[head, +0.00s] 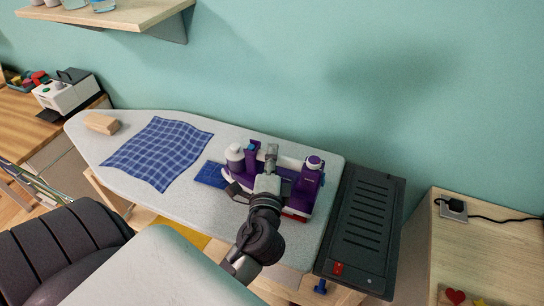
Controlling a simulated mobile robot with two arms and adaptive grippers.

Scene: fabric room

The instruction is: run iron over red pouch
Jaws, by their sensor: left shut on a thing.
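The purple and white iron (308,187) is at the right part of the ironing board, with its front low over the board. My left gripper (268,180) reaches in from below and is shut on the iron, covering its middle. A thin red edge (295,216) shows under the iron's lower right side. It looks like the red pouch, mostly hidden by the iron; I cannot tell whether they touch. My right gripper is not in view.
The board (100,150) also holds a blue checked cloth (160,150), a small blue checked piece (210,174) and a wooden block (101,123). A dark slotted rest (365,225) stands at the board's right end. A shelf (120,15) hangs above left.

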